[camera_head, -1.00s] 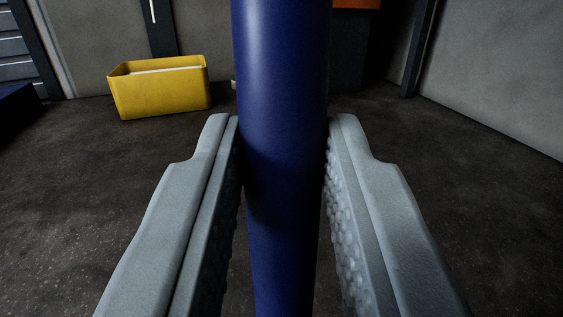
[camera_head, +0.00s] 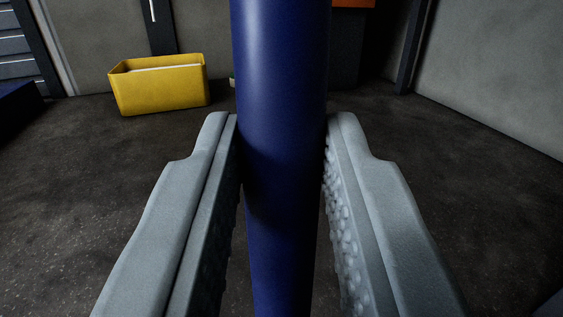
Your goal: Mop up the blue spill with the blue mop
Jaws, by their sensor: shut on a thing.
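The blue mop's handle (camera_head: 281,70) stands upright in the middle of the view, close to the camera. It runs from the top edge to the bottom edge. My gripper (camera_head: 281,140) is shut on this handle, with one grey padded finger on each side of it. The mop's head is out of view. No blue spill can be made out on the visible floor.
A yellow bin (camera_head: 160,84) stands on the dark floor (camera_head: 110,165) at the back left. An orange thing (camera_head: 353,3) shows at the top, right of the handle. A dark blue block (camera_head: 17,105) is at the left edge. Grey walls (camera_head: 490,75) close the back and right.

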